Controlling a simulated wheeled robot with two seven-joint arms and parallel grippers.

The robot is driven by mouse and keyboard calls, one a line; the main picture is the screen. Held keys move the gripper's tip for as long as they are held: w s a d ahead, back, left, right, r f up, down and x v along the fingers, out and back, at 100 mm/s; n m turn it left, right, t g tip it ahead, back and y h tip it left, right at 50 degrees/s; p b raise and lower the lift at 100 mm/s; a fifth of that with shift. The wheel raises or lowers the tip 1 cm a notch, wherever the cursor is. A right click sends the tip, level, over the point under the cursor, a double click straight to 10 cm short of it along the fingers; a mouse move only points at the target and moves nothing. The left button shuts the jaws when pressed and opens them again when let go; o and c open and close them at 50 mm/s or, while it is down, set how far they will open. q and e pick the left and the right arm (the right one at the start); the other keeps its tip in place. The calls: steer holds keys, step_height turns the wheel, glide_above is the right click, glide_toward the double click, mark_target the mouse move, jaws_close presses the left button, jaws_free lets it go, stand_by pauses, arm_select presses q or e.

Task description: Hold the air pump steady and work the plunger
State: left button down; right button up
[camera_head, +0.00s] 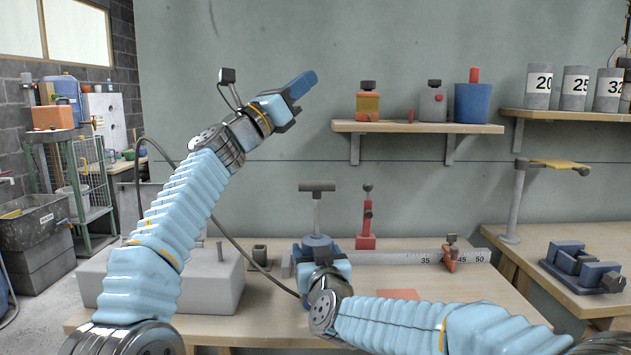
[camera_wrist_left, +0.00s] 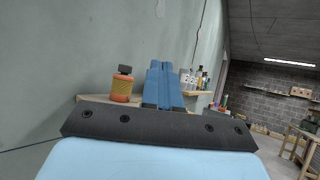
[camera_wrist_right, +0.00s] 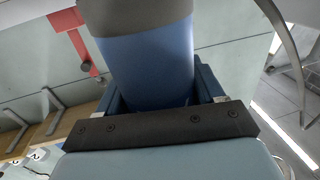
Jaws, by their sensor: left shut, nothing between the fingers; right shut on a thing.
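The air pump stands on the wooden bench with its grey T-handle plunger (camera_head: 317,200) raised above a blue body (camera_head: 316,241). My right gripper (camera_head: 318,262) is shut on the pump's blue body, and its arm hides most of the lower part. In the right wrist view the blue cylinder (camera_wrist_right: 147,75) with a grey top fills the space between the fingers. My left gripper (camera_head: 302,85) is raised well above the pump, up and left of the handle, touching nothing. Its blue fingers (camera_wrist_left: 163,85) are shut together and empty.
A grey block (camera_head: 215,280) sits left on the bench (camera_head: 420,285). A shelf (camera_head: 415,127) with an orange bottle (camera_head: 368,103) and a blue pot (camera_head: 473,103) is close to my left gripper.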

arm_select(q)
step_height(320, 180, up, 4)
steer(key=n+t+y, duration=0.6)
steer(key=n+y, duration=0.1)
steer(key=n+g+y, duration=0.4)
steer(key=n+y, duration=0.2)
steer(key=y, duration=0.6)
glide_above(317, 187)
steer(key=s+a, duration=0.1)
steer(key=s, duration=0.1)
step_height(317, 187, down, 6)
steer(key=s+d+f+m+g, duration=0.1)
steer(key=s+f+m+g, duration=0.1)
steer(key=s+f+g, duration=0.3)
steer(key=s+f+m+g, duration=0.1)
steer(key=s+f, duration=0.1)
steer(key=s, duration=0.5)
steer(key=shift+y, duration=0.3)
steer(key=x, duration=1.3)
steer(key=shift+w+d+f, duration=0.1)
steer(key=shift+w+f, duration=0.1)
step_height(317, 187, down, 8)
steer(key=shift+r, duration=0.2)
